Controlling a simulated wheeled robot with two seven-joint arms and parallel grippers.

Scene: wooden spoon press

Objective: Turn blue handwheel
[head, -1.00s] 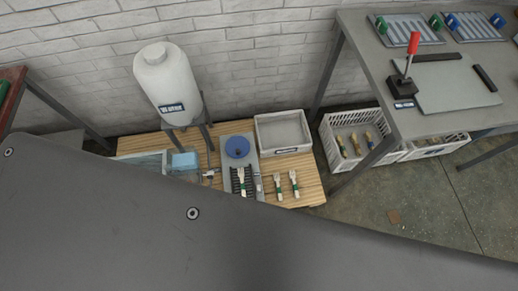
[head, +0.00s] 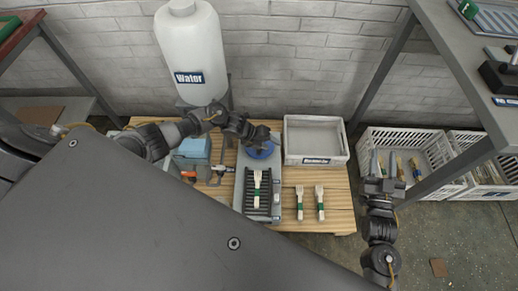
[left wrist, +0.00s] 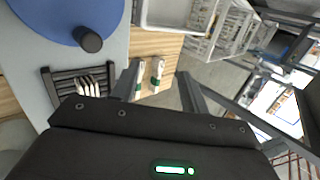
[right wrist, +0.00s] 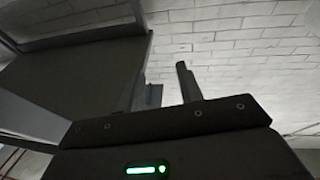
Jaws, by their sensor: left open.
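The blue handwheel (head: 260,151) lies on the grey press plate (head: 240,188) on the wooden bench, partly hidden by my left gripper (head: 268,138). In the left wrist view the handwheel (left wrist: 60,14) fills the upper left corner, with a dark knob (left wrist: 88,39) near its rim. My left gripper (left wrist: 160,85) is open and empty; its fingers show to the right of the knob, apart from it in the picture. My right gripper (head: 382,187) is open and empty, to the right of the bench. The right wrist view shows its fingers (right wrist: 168,88) before a wall.
Wooden forks (head: 300,203) with green bands lie on the bench beside a fork in the black rack (head: 249,205). A grey bin (head: 315,152), a blue container (head: 193,151) and a white water tank (head: 193,50) stand near. A table leg (head: 382,70) rises at right.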

